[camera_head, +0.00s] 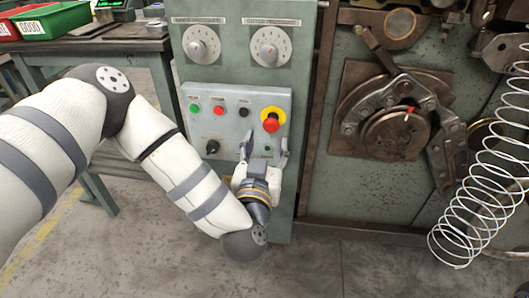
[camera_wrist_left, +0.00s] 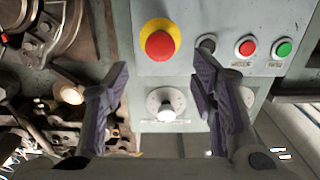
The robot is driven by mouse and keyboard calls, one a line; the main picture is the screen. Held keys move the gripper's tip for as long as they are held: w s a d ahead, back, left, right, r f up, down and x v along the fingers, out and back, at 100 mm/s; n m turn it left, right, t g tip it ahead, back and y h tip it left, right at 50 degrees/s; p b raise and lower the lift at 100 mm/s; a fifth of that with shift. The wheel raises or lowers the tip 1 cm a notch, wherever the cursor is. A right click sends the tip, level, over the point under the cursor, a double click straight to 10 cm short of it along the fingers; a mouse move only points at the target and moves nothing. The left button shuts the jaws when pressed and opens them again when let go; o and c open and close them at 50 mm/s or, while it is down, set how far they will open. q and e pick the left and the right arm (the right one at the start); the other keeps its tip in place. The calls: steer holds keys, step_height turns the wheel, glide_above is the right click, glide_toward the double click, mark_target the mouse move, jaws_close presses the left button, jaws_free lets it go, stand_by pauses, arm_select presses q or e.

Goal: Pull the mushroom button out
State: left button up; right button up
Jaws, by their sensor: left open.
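The red mushroom button (camera_head: 271,122) sits on a yellow round plate at the right of the grey control panel (camera_head: 235,92). It also shows in the left wrist view (camera_wrist_left: 159,45), at the upper middle, with nothing touching it. My left gripper (camera_head: 264,142) is just below the button in the head view, its fingers pointing up toward the panel. In the left wrist view its two dark fingers (camera_wrist_left: 162,82) stand apart with nothing between them that they touch. My right gripper is not in view.
Green (camera_head: 194,108), red (camera_head: 218,110) and black (camera_head: 243,112) buttons line the panel left of the mushroom button. A black knob (camera_head: 212,146) is below them. Two dials are above. A coiling machine (camera_head: 395,125) and a wire spring (camera_head: 485,190) stand right.

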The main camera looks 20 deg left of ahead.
arm_select(q)
steer(key=v, duration=0.4)
steer(key=s+d+f+m+g+h+p, duration=0.2)
steer(key=s+f+g+h+p, duration=0.15)
steer(key=s+f+g, duration=0.55)
steer(key=s+d+f+m+g+h+p, duration=0.25)
steer(key=s+f+p, duration=0.2)
steer(key=s, duration=0.85)
steer(key=s+a+n+g+y+p, duration=0.1)
steer(key=s+a+g, duration=0.3)
steer(key=s, duration=0.7)
steer(key=s+a+r+n+g+y+p, duration=0.1)
steer(key=s+a+g, duration=0.3)
steer(key=s, duration=0.8)
steer(key=shift+a+r+g+p, duration=0.25)
steer(key=shift+a+g+p, duration=0.15)
steer(key=shift+a, duration=0.25)
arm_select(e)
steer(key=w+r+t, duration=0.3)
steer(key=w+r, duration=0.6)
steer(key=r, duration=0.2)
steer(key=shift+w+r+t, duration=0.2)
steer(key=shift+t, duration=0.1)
